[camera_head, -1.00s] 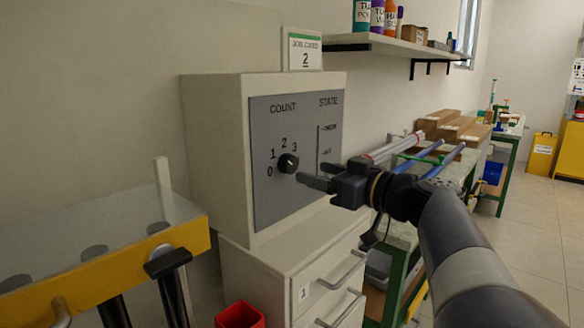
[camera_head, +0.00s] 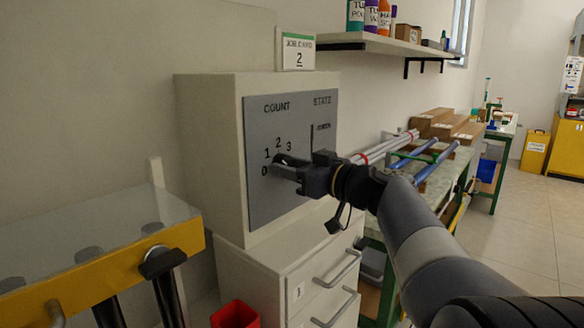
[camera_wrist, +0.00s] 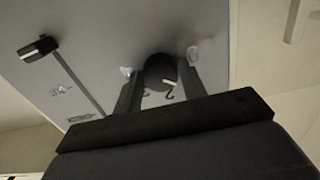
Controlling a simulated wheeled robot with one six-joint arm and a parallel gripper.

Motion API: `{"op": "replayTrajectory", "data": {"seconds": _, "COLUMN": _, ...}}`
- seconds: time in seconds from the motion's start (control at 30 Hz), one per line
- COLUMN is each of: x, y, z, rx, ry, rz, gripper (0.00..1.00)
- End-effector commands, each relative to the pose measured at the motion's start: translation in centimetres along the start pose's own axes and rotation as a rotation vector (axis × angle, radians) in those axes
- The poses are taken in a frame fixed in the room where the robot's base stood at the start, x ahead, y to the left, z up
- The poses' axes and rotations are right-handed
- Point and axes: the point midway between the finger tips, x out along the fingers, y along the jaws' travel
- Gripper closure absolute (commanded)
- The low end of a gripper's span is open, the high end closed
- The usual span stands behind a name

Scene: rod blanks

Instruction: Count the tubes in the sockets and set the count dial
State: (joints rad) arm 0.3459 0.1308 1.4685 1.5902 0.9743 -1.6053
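The grey panel (camera_head: 262,190) on the pale cabinet has a COUNT scale marked 0, 1, 2 and 3 and a STATE scale to its right. The dark round count dial (camera_wrist: 160,70) shows between my fingers in the wrist view. My gripper (camera_head: 275,166) is at the dial, with one finger on each side of it. The fingers look apart from the knob, but contact is hard to judge. In the head view my gripper hides most of the dial, and its pointer setting cannot be read. The STATE slider (camera_wrist: 38,47) shows in the wrist view.
A job card (camera_head: 298,52) reading 2 stands on the cabinet. A yellow-edged bench (camera_head: 110,268) with dark round spots on its top is at the left. A red bin (camera_head: 236,315) is below. Long rods (camera_head: 385,148) lie on a green-framed bench behind my arm.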

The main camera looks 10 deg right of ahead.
Motion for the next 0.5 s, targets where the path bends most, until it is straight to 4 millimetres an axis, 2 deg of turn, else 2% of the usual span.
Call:
{"op": "replayTrajectory", "data": {"seconds": 0.03, "x": -0.01, "y": 0.00, "z": 0.00, "rx": 0.000, "ry": 0.000, "rz": 0.000, "gripper": 0.65}}
{"op": "replayTrajectory", "data": {"seconds": 0.3, "x": -0.01, "y": -0.01, "z": 0.00, "rx": 0.000, "ry": 0.000, "rz": 0.000, "gripper": 0.86}}
{"op": "replayTrajectory", "data": {"seconds": 0.5, "x": -0.02, "y": -0.02, "z": 0.04, "rx": 0.015, "ry": 0.000, "rz": 0.000, "gripper": 0.86}}
